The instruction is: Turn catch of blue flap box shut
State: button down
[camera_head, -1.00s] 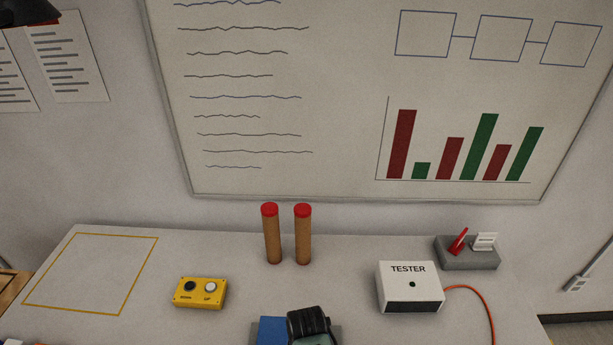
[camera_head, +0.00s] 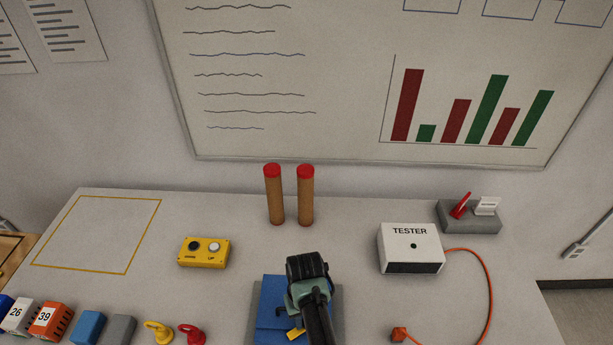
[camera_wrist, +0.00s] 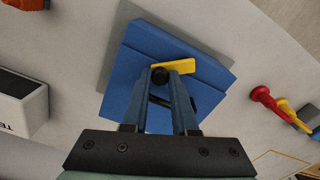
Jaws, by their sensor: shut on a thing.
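The blue flap box (camera_head: 270,297) stands on a grey plate at the front middle of the table in the head view, partly hidden by my arm. It fills the middle of the wrist view (camera_wrist: 150,50). Its yellow catch (camera_wrist: 174,66) lies across the box face, with a dark round knob at its left end. In the head view a bit of the catch (camera_head: 296,333) shows beside my arm. My gripper (camera_wrist: 170,82) is shut on the catch, its fingertips at the catch and knob.
The white tester (camera_head: 410,243) with an orange cable stands right of the box. A yellow button box (camera_head: 204,252) is to the left, and two red-topped posts (camera_head: 289,197) stand behind. Yellow (camera_head: 158,332) and red (camera_head: 191,334) knobbed pieces and several blocks line the front left.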

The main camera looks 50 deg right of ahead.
dwell(0.3)
jog(key=c, duration=0.7)
grip_release()
jog(key=shift+w+r, duration=0.1)
jog(key=shift+r, duration=0.05)
notch_tip(320, 180, up, 13)
jog(key=b, duration=0.2)
